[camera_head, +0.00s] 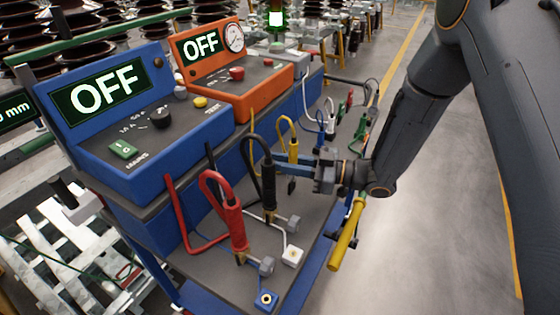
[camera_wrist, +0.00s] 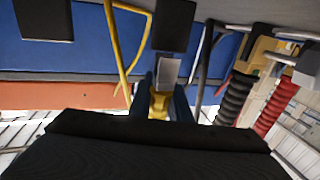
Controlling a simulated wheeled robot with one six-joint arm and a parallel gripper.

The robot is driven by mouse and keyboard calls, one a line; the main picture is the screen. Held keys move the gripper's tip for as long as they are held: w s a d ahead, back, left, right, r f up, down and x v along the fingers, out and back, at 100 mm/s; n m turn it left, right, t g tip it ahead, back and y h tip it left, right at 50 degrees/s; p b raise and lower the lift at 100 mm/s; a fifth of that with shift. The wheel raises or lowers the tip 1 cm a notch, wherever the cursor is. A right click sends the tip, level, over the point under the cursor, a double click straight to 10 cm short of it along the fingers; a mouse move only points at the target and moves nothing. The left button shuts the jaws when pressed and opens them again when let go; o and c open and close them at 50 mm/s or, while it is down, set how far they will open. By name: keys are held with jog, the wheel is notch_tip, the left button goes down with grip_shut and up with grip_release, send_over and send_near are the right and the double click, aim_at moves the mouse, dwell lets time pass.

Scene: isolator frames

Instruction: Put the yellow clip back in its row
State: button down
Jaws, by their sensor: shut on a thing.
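The yellow clip (camera_head: 293,150) is in the head view, between the black clip (camera_head: 267,185) and the white clip (camera_head: 330,122). A yellow cable loops up behind it. My gripper (camera_head: 286,162) reaches in from the right and is shut on the yellow clip. In the wrist view, a yellow part of the clip (camera_wrist: 158,105) sits between my fingers (camera_wrist: 159,100), with a pale grey piece (camera_wrist: 168,70) just beyond it. The red clip (camera_head: 235,222) stands nearer the front. My fingers partly hide the yellow clip, and I cannot tell whether its lower end touches anything.
A blue box (camera_head: 110,90) and an orange box (camera_head: 215,65), both reading OFF, line the cart's left side. Bolts and small blocks crowd the cart top (camera_head: 215,280). A yellow rod (camera_head: 346,235) hangs at its right edge. The floor (camera_head: 420,250) to the right is clear.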

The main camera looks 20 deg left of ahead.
jog(key=shift+f, duration=0.45)
jog(key=c, duration=1.6)
grip_release()
jog(key=shift+o, duration=0.2)
jog(key=d, duration=0.2)
jog(key=w+d+b, duration=0.1)
jog(key=d, duration=0.2)
jog(key=d+b, duration=0.1)
jog(key=d, duration=0.1)
jog(key=shift+w+d, duration=0.2)
jog(key=shift+d, duration=0.15)
